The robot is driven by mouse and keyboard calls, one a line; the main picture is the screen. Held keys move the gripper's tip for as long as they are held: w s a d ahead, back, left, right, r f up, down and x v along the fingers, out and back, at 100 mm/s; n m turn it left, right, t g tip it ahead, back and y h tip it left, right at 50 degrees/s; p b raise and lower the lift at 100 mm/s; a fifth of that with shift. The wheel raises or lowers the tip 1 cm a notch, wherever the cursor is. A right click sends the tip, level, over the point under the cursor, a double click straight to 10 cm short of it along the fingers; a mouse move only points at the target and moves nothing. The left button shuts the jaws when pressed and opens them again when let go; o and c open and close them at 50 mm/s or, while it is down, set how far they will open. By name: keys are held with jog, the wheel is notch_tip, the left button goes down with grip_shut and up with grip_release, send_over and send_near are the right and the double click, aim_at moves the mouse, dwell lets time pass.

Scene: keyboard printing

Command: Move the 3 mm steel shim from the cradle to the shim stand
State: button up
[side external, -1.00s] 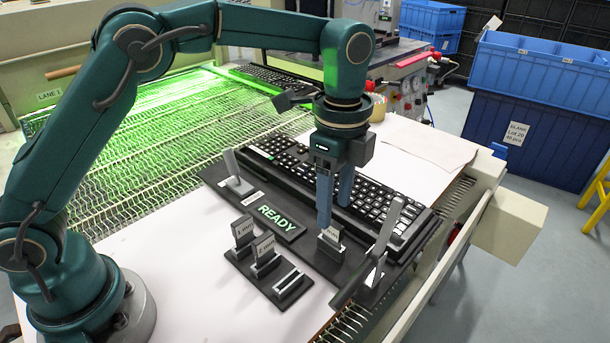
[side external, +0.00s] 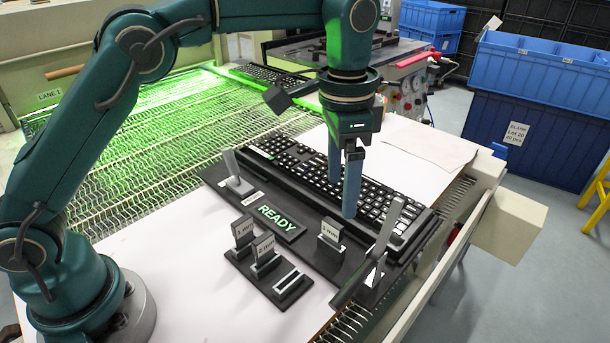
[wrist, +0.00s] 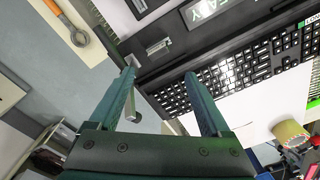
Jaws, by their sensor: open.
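The 3 mm shim (side external: 329,232) is a grey labelled plate standing upright in the cradle on the dark fixture plate, in front of the keyboard. The shim stand (side external: 276,294) is a dark base on the white table. It holds the 1 mm shim (side external: 242,230) and the 2 mm shim (side external: 263,247), and its front slot is empty. My gripper (side external: 343,198) is open and empty, above the keyboard side of the 3 mm shim and apart from it. In the wrist view my gripper (wrist: 160,76) shows both fingers spread, with the small grey cradle area (wrist: 158,47) beyond them.
The black keyboard (side external: 375,195) lies behind the shim. A grey upright clamp lever (side external: 384,235) stands close on the right and another (side external: 233,170) at the left. The lit READY sign (side external: 277,217) lies between cradle and left lever. White table is clear left of the stand.

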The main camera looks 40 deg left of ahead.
aim_at(333, 223)
jog(key=n, duration=0.1)
jog(key=f+n, duration=0.1)
jog(key=n, duration=0.2)
jog(key=shift+s+f, duration=0.1)
jog(key=shift+f, duration=0.15)
jog(key=n, duration=0.1)
jog(key=f+n, duration=0.1)
jog(key=shift+s+a+n, duration=0.1)
jog(key=shift+n, duration=0.3)
jog(key=shift+s+f, duration=0.15)
jog(key=shift+f, duration=0.1)
jog(key=shift+s+f, duration=0.1)
jog(key=shift+f, duration=2.5)
grip_shut()
jog(key=shift+r, duration=0.1)
